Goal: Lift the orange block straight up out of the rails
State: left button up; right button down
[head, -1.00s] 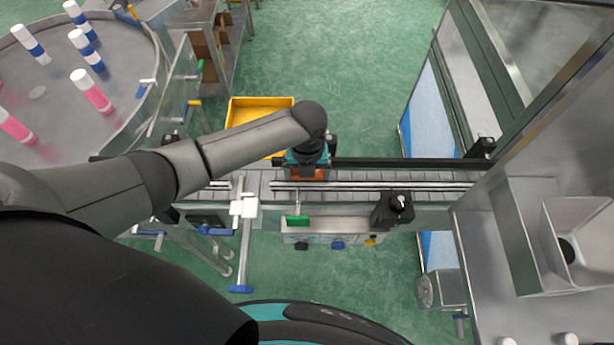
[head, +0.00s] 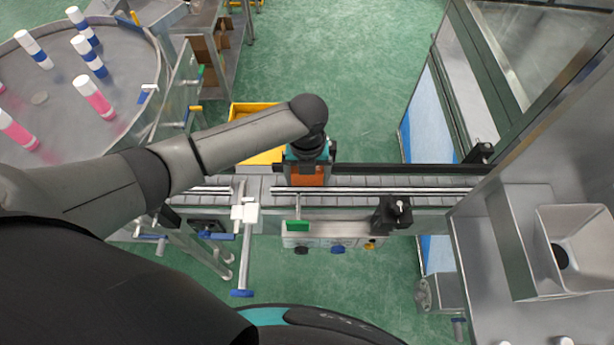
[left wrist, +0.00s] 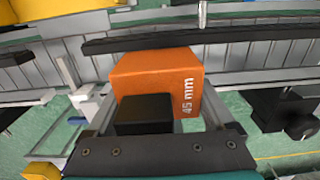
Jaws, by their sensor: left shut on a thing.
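The orange block (head: 307,178) shows just below my left gripper (head: 308,166) in the head view, over the conveyor. In the left wrist view the orange block (left wrist: 158,75) fills the space between the fingers and carries the marking "45 mm". My left gripper (left wrist: 150,120) is shut on it. The conveyor's rails (head: 400,190) run left to right along the belt. The block appears above the rails, but its lower edge is partly hidden, so I cannot tell its exact clearance. My right gripper is not in view.
A yellow bin (head: 262,110) stands on the floor behind the conveyor. A round table (head: 60,110) with several pink and blue bottles is at the upper left. A metal machine with a hopper (head: 575,250) stands at the right.

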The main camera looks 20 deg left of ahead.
pick_arm(q)
jog(key=shift+r, duration=2.25)
